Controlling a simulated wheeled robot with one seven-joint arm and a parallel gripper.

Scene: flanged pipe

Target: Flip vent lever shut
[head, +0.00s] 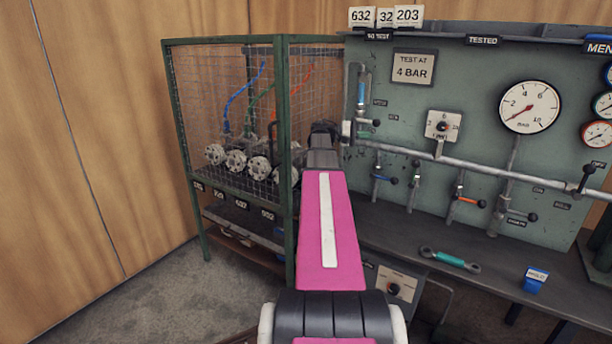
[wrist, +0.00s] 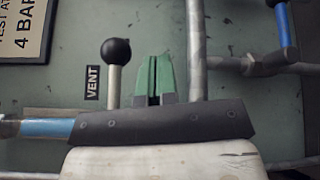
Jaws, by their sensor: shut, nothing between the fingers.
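The vent lever (wrist: 114,72) is a pale rod with a black ball knob, beside the black "VENT" label (wrist: 92,82) in the wrist view. Its rod points up in that picture, and its base is hidden behind my gripper's dark body. In the head view the lever (head: 376,122) sticks out to the right from a vertical pipe. My gripper (wrist: 153,80) has green fingers, closed together and empty. They are just right of the lever's rod in the wrist view, with a visible gap between.
A grey pipe (wrist: 195,50) runs close on the other side of my fingers. Other valve levers (head: 468,201) line the panel below a long horizontal pipe. A green mesh cage (head: 284,110) stands close left of my arm. A teal-handled wrench (head: 450,259) lies on the bench.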

